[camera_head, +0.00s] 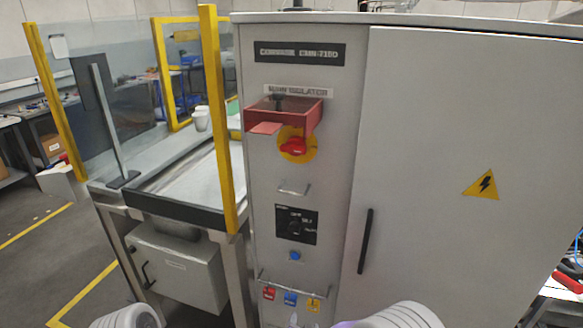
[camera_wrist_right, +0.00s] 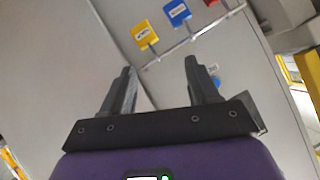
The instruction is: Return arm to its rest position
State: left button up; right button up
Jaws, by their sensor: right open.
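My right gripper (camera_wrist_right: 160,66) shows in the right wrist view with its two dark fingers apart and nothing between them. It faces the grey cabinet front, near a rail that carries yellow, blue and red tags. In the head view, a white rounded part of my right arm (camera_head: 398,316) shows at the bottom, in front of the cabinet's lower edge; its gripper is not visible there. A white part of my left arm (camera_head: 126,317) shows at the bottom left; my left gripper is out of view.
The grey cabinet (camera_head: 460,130) has a red isolator switch (camera_head: 293,147) under a red box (camera_head: 285,113), a blue button (camera_head: 295,256) and a tag rail (camera_head: 300,287). A black door handle (camera_head: 365,240) projects from it. A conveyor (camera_head: 190,185) with yellow posts (camera_head: 220,120) stands at left.

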jog(key=s+d+f+n+g+y, duration=0.1)
jog(key=s+d+f+g, duration=0.1)
jog(key=f, duration=0.3)
jog(key=s+d+f+n+g, duration=0.1)
jog(key=s+d+f+g, duration=0.15)
jog(key=f, duration=0.25)
jog(key=s+d+f+n+g+y+p, duration=0.1)
jog(key=s+f+g+y, duration=0.1)
jog(key=s, duration=0.7)
jog(key=s+d+f+g+y+p, duration=0.1)
jog(key=s+f+g+y, duration=0.1)
jog(key=s+f+g, duration=0.3)
jog(key=s+f, duration=0.2)
jog(key=s, duration=0.1)
jog(key=shift+s+f+n, duration=0.3)
jog(key=shift+s+n, duration=0.1)
